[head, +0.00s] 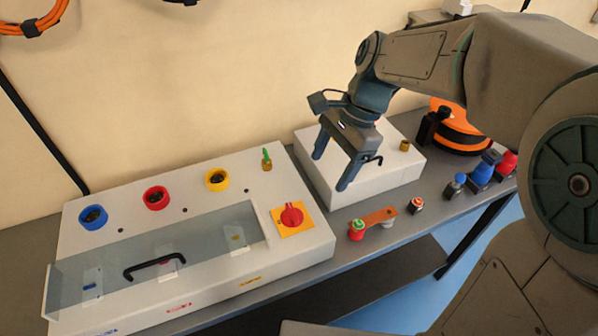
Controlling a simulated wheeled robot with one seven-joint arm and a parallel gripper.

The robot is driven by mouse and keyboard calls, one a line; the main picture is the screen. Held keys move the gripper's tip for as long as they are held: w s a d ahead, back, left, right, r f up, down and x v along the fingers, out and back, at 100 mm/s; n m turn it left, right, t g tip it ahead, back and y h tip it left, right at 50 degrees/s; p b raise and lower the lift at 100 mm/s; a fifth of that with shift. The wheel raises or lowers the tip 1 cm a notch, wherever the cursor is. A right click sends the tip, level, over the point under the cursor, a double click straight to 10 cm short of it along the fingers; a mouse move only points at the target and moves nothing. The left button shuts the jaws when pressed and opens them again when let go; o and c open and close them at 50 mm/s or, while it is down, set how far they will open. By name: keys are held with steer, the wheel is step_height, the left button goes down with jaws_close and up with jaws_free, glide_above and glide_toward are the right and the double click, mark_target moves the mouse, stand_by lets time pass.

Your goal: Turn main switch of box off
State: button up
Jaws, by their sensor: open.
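The white control box (210,280) stands on the grey table at the left. Its main switch (291,214), a red rotary knob on a yellow square plate, is on the top near the right front corner. The knob's grip points roughly away from the front edge; its exact setting is hard to read. My gripper (331,172) is open and empty, its two fingers pointing down. It hangs in front of the smaller white box (389,178), up and to the right of the switch, apart from it.
The box also carries blue (93,216), red (156,197) and yellow (217,180) round sockets, a green-tipped toggle (267,158) and a clear cover with a black handle (154,265). A copper bar (379,216), an orange-black reel (458,132) and blue connectors (481,173) lie at right.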

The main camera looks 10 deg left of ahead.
mark_target(292, 210)
steer(key=shift+m+g, duration=0.3)
steer(key=shift+m, duration=0.3)
steer(key=a+x, duration=0.1)
steer(key=x, duration=0.3)
steer(key=a+x, duration=0.1)
steer(key=x, duration=0.4)
steer(key=a+x, duration=0.1)
steer(key=x, duration=0.3)
steer(key=shift+w+a+p, duration=0.1)
steer(key=shift+w+p, duration=0.05)
steer(key=shift+p, duration=0.25)
steer(key=c, duration=1)
